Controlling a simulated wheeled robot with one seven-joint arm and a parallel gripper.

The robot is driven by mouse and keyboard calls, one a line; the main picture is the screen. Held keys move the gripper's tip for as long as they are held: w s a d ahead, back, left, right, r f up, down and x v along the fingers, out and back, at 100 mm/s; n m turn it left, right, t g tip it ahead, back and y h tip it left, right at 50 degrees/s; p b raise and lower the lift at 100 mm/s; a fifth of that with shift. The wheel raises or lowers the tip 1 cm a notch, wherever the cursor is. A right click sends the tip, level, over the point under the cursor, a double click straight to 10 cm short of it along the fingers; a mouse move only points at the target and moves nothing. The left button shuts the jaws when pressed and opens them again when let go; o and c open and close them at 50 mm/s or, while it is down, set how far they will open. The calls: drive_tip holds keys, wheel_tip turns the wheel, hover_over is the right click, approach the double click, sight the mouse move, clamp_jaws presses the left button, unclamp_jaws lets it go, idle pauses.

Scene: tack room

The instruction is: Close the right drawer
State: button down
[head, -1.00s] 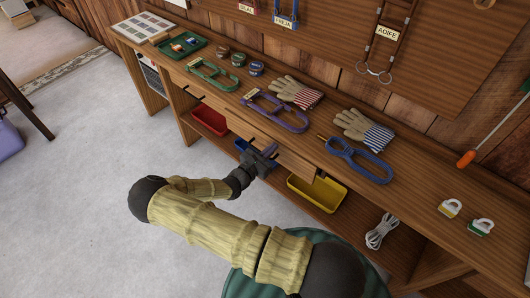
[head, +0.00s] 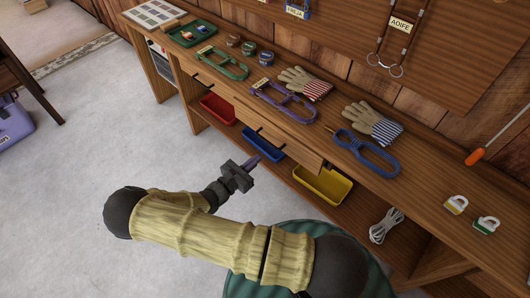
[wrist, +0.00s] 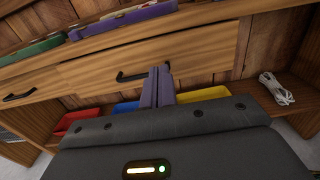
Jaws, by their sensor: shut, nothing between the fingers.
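The right drawer (head: 300,146) is in the wooden workbench's front, and its front stands out from the bench, so it is partly open. The left drawer (wrist: 32,88) looks flush.
Red (head: 218,108), blue (head: 263,145) and yellow (head: 322,186) bins and a coiled rope (head: 386,226) sit on the lower shelf.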

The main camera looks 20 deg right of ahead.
drive_tip(key=shift+v, duration=0.85)
drive_tip(key=shift+w, duration=0.15)
drive_tip(key=c, duration=1.8)
unclamp_jaws()
drive_tip(key=o, duration=0.3)
drive_tip(key=shift+w+f+n+b, duration=0.1)
drive_tip(key=shift+f+n+b, duration=0.2)
drive_tip(key=shift+b, duration=0.15)
drive_tip(key=s+a+f+n+t+y+b, duration=0.1)
drive_tip(key=f+n+t+b, duration=0.2)
drive_tip(key=n+b, duration=0.7)
drive_tip(key=s+a+f+n+t+y+b, duration=0.1)
drive_tip(key=f+n+t+b, duration=0.3)
drive_tip(key=n+b, duration=0.7)
drive_tip(key=shift+s+a+f+n+y, duration=0.15)
drive_tip(key=shift+s+f+n+y, duration=0.4)
drive_tip(key=shift+n+y, duration=0.35)
